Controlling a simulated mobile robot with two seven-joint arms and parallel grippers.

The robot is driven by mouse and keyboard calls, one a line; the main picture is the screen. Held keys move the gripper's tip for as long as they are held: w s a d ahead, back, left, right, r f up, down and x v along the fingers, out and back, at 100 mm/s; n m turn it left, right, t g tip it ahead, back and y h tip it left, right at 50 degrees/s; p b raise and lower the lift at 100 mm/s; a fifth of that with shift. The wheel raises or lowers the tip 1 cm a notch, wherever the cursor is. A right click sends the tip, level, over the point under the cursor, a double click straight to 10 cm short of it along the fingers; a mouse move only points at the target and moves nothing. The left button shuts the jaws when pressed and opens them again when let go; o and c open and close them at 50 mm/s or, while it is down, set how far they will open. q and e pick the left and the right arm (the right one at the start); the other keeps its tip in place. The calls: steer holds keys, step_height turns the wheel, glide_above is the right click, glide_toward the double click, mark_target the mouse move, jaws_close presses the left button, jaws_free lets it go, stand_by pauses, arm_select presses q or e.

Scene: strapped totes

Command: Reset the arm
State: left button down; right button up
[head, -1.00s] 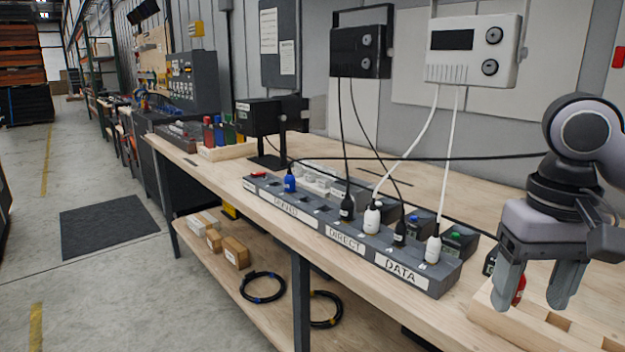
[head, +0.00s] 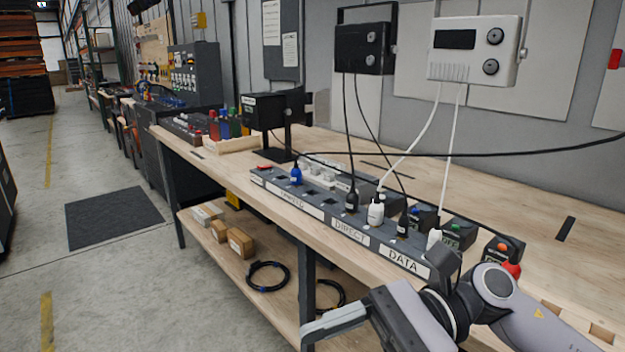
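My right arm comes in from the lower right in the head view. Its gripper (head: 335,321) points left, in front of the bench's front edge and over the lower shelf in the picture. One pale finger shows clearly from the side; the other is not clearly seen, so its opening cannot be told. I see nothing held in it. My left gripper is out of view. A grey socket strip (head: 315,213) labelled DIRECT and DATA lies along the bench, with a blue plug (head: 296,174), black plugs (head: 352,200) and white plugs (head: 376,211) upright in it. My arm partly covers its right end.
The wooden bench (head: 530,195) has bare room behind the strip. A black device (head: 363,48) and a white device (head: 474,50) hang above, cables running down. A red-tipped item (head: 512,268) and a slotted wooden block (head: 590,322) are by my arm. Boxes (head: 240,242) lie below.

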steer(key=w+r+m+t+y+p, duration=0.15)
steer(key=m+t+y, duration=0.3)
steer(key=m, duration=0.45)
steer(key=w+m+t+y, duration=0.3)
steer(key=m+t, duration=0.3)
steer(key=m, duration=0.2)
steer(key=w+d+f+m+t+h, duration=0.2)
steer(key=d+f+m+t+h, duration=0.4)
steer(key=m, duration=0.6)
steer(key=w+d+f+m+t+h, duration=0.1)
steer(key=w+f+m+t+h, duration=0.3)
steer(key=m+t, duration=0.5)
steer(key=s+d+f+m+g+h+p, duration=0.1)
steer(key=s+d+f+m+g+h, duration=0.3)
steer(key=s+f+m, duration=0.4)
steer(key=s+d+f+m+g+h+p, duration=0.1)
steer(key=s+d+f+m+g+h, duration=0.4)
steer(key=f+m, duration=0.7)
steer(key=s+d+f+h, duration=0.1)
steer(key=s+f+h, duration=0.1)
steer(key=s+f, duration=0.1)
steer(key=shift+d+f, duration=0.25)
steer(key=shift+f, duration=0.2)
steer(key=c, duration=0.4)
steer(key=shift+w, duration=0.1)
